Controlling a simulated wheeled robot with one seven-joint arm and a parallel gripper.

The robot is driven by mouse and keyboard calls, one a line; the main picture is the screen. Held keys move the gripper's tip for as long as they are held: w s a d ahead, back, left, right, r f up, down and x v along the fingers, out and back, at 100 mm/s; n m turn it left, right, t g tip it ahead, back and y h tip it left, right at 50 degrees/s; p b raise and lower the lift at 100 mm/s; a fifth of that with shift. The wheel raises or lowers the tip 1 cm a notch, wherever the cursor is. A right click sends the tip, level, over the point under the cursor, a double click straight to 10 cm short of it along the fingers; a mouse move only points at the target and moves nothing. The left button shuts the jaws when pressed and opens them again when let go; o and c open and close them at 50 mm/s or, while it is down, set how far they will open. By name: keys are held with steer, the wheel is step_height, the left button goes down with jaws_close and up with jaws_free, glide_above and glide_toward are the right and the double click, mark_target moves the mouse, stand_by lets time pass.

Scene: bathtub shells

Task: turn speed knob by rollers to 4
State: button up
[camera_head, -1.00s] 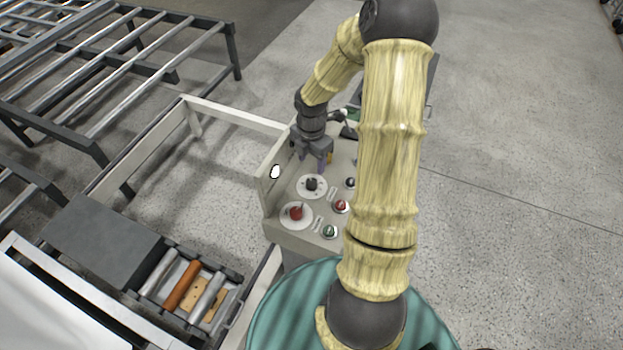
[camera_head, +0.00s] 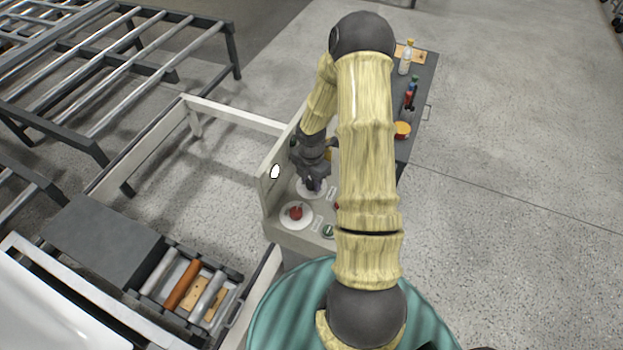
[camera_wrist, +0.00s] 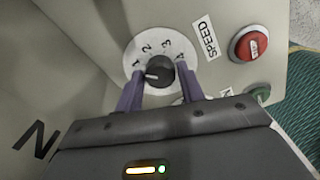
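In the wrist view, the black speed knob (camera_wrist: 160,71) sits on a white dial (camera_wrist: 147,47) numbered 1 to 4, beside a SPEED label (camera_wrist: 207,38). Its white pointer mark points left, a little below the 1. My gripper (camera_wrist: 159,69) is open, with its two purple fingers on either side of the knob; small gaps seem to show, but contact is hard to tell. In the head view, my gripper (camera_head: 312,186) is over the dial (camera_head: 322,192) and mostly hides the knob. The rollers (camera_head: 184,285) are at lower left.
A red knob (camera_head: 296,212) on another dial is nearer on the panel. A red button (camera_wrist: 249,44) and a green button (camera_wrist: 261,93) are close to the speed dial. A raised panel wall (camera_head: 270,185) stands left.

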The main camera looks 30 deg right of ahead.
steer(key=c, duration=0.5)
steer(key=shift+c, duration=0.2)
